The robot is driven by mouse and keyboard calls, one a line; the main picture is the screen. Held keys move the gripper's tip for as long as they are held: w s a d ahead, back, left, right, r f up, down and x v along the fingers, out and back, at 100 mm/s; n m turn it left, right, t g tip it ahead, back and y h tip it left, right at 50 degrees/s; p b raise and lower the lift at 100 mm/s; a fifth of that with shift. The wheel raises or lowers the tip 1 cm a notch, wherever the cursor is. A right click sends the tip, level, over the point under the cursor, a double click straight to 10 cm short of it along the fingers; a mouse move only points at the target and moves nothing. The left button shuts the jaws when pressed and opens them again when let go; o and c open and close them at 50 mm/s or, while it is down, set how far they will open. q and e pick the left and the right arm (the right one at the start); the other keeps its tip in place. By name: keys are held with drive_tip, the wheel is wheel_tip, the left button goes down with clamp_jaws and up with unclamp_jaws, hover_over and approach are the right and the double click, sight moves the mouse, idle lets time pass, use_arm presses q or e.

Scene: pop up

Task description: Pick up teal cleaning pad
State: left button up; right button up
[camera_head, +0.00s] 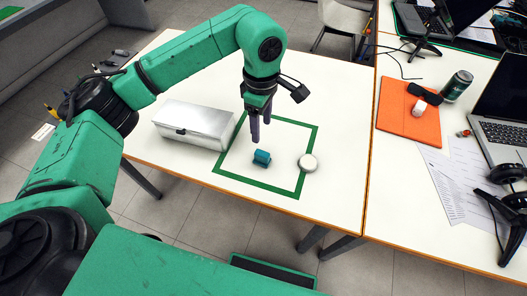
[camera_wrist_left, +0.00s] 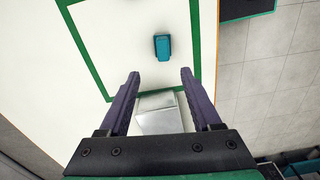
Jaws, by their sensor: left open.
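The teal cleaning pad (camera_head: 261,157) is a small block lying on the white table inside a green square outline. In the left wrist view the pad (camera_wrist_left: 162,47) lies beyond the fingertips, roughly in line with the gap between them. My left gripper (camera_head: 260,132) points down above the table, close to the pad in the head view. Its fingers (camera_wrist_left: 159,76) are apart with nothing between them, and they do not touch the pad. My right gripper is in neither view.
A silver box (camera_head: 194,124) stands left of the outline; it also shows between the fingers in the left wrist view (camera_wrist_left: 158,112). A round white object (camera_head: 308,163) sits on the outline's right side. The adjoining table holds an orange folder (camera_head: 408,112), laptop and can (camera_head: 457,86).

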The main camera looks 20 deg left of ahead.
sight(262, 153)
use_arm(q)
drive_tip(key=f+p, duration=0.1)
drive_tip(key=f, duration=0.2)
drive_tip(key=f+p, duration=0.1)
drive_tip(key=f, duration=0.7)
drive_tip(key=shift+s+d+f+p, duration=0.15)
drive_tip(key=shift+s+p, duration=0.25)
drive_tip(key=shift+f, duration=0.45)
clamp_jaws()
